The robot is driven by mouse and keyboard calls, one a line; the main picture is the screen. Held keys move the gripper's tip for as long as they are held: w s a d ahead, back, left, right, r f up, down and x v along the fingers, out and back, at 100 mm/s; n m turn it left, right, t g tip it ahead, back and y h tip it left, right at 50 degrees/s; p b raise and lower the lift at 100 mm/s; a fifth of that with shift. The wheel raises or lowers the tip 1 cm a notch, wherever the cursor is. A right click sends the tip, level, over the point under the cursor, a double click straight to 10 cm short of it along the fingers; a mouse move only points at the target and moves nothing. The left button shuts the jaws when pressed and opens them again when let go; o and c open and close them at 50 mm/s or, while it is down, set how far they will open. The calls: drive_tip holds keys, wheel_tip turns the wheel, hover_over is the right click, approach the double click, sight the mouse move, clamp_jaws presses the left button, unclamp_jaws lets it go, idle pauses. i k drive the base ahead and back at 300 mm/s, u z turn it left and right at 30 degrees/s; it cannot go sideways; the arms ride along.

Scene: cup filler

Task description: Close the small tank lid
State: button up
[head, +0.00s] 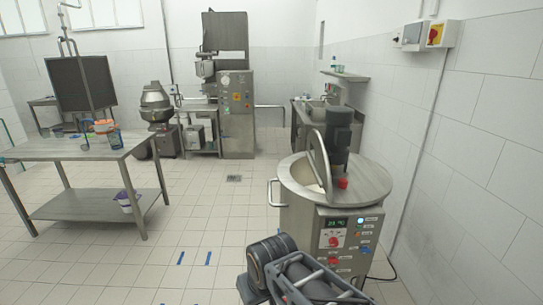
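The small tank (300,221) is a round steel vessel at the right of the head view, with a control panel on its front. Its lid (321,160) is a thin curved steel plate that stands up, nearly edge-on to me, beside the dark motor (339,130). The lid looks open. My dark grey arm is at the bottom centre, in front of the tank and apart from the lid. My gripper's fingertips cannot be made out.
A red knob (343,183) sits on the tank top and a side handle (271,193) sticks out left. The tiled wall is close on the right. A steel table (60,150) with cups stands left. Machines line the back. The floor left of the tank is clear.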

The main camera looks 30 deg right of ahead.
sight(319, 163)
drive_tip(key=u, duration=1.3)
drive_tip(key=k, duration=1.8)
drive_tip(key=z, duration=1.5)
drive_tip(key=i, duration=0.85)
drive_tip(key=u, duration=0.35)
drive_tip(key=i, duration=1.5)
drive_tip(key=z, duration=0.15)
